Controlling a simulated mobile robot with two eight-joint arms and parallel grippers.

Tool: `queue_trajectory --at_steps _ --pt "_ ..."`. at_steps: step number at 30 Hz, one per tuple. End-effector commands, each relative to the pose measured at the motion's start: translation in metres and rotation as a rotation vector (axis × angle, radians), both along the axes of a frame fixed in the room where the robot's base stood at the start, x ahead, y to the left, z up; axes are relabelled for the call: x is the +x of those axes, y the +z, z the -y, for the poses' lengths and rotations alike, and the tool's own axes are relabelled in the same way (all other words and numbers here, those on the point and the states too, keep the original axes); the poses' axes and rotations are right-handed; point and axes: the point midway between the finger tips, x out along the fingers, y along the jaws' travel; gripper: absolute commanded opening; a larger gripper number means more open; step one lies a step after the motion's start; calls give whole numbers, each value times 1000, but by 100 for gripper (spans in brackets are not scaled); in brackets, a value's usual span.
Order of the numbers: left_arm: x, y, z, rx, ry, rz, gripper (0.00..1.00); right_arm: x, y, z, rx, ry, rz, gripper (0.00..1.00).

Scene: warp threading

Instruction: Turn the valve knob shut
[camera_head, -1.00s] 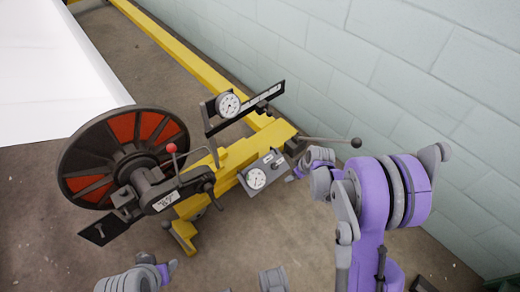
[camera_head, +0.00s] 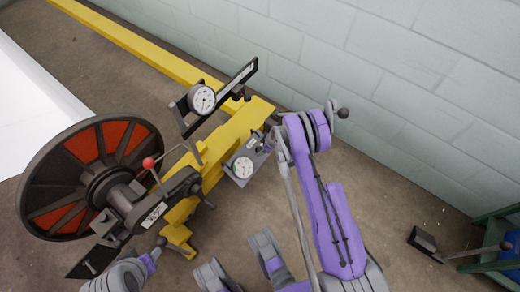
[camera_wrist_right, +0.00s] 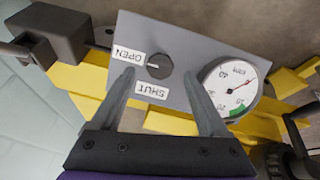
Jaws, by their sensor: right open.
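The valve knob (camera_wrist_right: 158,66) is a small dark round knob on a grey panel (camera_wrist_right: 185,48) in the right wrist view. Its white mark points towards the OPEN label (camera_wrist_right: 128,56); the SHUT label (camera_wrist_right: 152,90) is beside it, nearer my gripper. My right gripper (camera_wrist_right: 158,76) is open, with one finger on each side of the knob in that view; I see no clear contact. In the head view the panel (camera_head: 240,172) is beside my right wrist, and the knob is not clear there.
A white dial gauge (camera_wrist_right: 232,86) sits on the panel right of the knob. The yellow frame (camera_head: 226,138) carries a large black and red reel (camera_head: 75,180), a red-tipped lever (camera_head: 150,163) and another dial (camera_head: 202,99). A block wall (camera_head: 420,90) stands behind.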

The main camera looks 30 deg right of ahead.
Motion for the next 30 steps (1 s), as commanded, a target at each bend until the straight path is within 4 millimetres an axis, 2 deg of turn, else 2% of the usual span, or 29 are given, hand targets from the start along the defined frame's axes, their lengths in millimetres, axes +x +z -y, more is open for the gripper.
queue_trajectory --at_steps 1,6,18,30 --pt "0 -4 0 0 0 -1 50 3 -10 -1 1 0 -1 78" --pt "1 -8 0 0 0 -2 50 11 -27 -4 1 0 -1 78" --pt "1 -8 0 0 0 -3 50 14 -31 -4 0 -1 0 76" --pt "1 -8 0 0 0 -2 50 13 -31 -4 0 -1 0 4"
